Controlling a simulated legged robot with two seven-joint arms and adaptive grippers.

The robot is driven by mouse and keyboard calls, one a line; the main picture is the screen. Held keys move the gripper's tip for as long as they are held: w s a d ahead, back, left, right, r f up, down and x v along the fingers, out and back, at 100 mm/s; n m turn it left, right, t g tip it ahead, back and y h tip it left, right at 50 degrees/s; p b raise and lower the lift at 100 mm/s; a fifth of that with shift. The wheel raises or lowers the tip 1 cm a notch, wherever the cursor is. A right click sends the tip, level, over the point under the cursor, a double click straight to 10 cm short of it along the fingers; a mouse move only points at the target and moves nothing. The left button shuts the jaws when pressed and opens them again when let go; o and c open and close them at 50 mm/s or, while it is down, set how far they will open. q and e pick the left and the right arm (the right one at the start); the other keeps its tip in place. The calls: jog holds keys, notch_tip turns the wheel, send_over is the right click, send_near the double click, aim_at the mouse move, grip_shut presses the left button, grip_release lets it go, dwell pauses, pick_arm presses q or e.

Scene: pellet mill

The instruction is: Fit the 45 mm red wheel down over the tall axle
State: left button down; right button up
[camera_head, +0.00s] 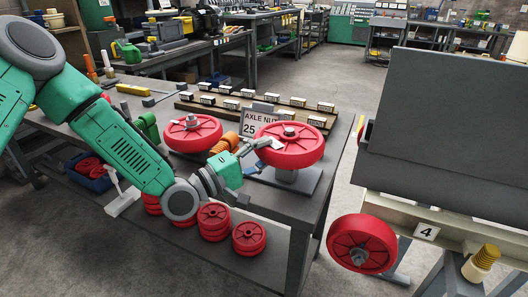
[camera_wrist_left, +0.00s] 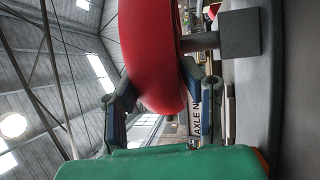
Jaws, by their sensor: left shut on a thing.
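A red wheel (camera_head: 304,154) sits level above a grey stand (camera_head: 288,183) on the front right of the bench. A grey hub or axle end shows at the wheel's centre; I cannot tell how far the axle is inside. My left gripper (camera_head: 262,148) is shut on this wheel's left rim. In the left wrist view the wheel (camera_wrist_left: 150,45) is between the gripper's fingers (camera_wrist_left: 165,105), and a short grey post (camera_wrist_left: 200,42) joins it to the grey block (camera_wrist_left: 240,35) below. My right gripper is not in view.
Another red wheel (camera_head: 193,136) lies left of the AXLE NUT sign (camera_head: 256,121). Racks with small labelled boxes (camera_head: 262,101) stand behind. Stacked red wheels (camera_head: 214,220) are on a lower shelf. A cart (camera_head: 435,228) with a red wheel (camera_head: 362,243) stands at right.

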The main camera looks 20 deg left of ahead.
pick_arm(q)
jog(key=shift+f+b, duration=0.55)
jog(key=shift+f, duration=0.15)
jog(key=shift+f+b, duration=0.95)
jog(key=shift+f, duration=0.25)
jog(key=c, duration=1)
grip_release()
jog(key=o, duration=0.6)
jog(key=shift+f, duration=0.15)
jog(key=shift+s, duration=0.1)
